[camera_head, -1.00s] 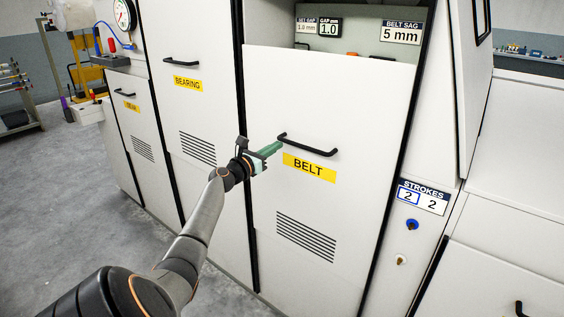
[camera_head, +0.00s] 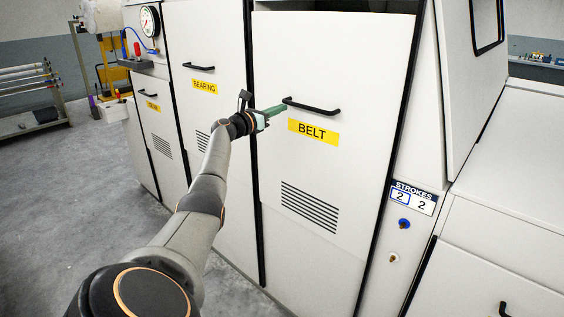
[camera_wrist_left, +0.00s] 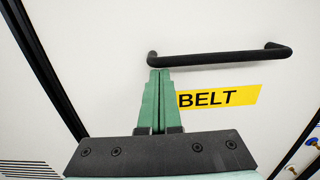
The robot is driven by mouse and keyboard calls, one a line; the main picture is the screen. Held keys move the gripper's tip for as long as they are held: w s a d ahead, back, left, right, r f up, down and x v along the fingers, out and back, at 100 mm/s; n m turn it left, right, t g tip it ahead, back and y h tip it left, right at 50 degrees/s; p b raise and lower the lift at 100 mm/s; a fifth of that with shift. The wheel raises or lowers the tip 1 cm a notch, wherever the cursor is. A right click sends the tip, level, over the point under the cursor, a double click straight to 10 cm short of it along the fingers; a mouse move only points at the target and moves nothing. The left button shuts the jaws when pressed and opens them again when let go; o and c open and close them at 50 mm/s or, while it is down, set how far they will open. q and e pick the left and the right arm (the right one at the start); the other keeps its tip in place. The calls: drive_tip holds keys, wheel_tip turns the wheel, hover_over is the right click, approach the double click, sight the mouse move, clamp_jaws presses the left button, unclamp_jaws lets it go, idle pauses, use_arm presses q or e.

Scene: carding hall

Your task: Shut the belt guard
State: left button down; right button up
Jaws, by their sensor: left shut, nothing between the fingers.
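The belt guard (camera_head: 335,75) is a white panel with a black bar handle (camera_head: 311,106), a yellow BELT label (camera_head: 313,132) and vent slots. A dark gap (camera_head: 340,6) shows above its top edge. My left gripper (camera_head: 282,108) is shut and empty, its green fingers at the left end of the handle. In the left wrist view the fingertips (camera_wrist_left: 158,73) lie just under the left end of the handle (camera_wrist_left: 220,56); whether they touch it I cannot tell. My right gripper is out of view.
The BEARING panel (camera_head: 204,87) with its own handle is to the left, and a GEAR-side panel with a gauge (camera_head: 149,21) stands beyond it. A STROKES sign (camera_head: 414,197) and a blue knob (camera_head: 404,224) are at right. Grey floor (camera_head: 70,200) is clear at left.

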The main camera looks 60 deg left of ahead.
use_arm(q)
drive_tip(key=shift+r+p, duration=1.1)
drive_tip(key=shift+r, duration=1.65)
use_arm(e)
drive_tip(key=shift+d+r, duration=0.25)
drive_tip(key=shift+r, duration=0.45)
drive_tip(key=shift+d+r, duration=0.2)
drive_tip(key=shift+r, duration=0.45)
use_arm(q)
drive_tip(key=shift+a, duration=0.1)
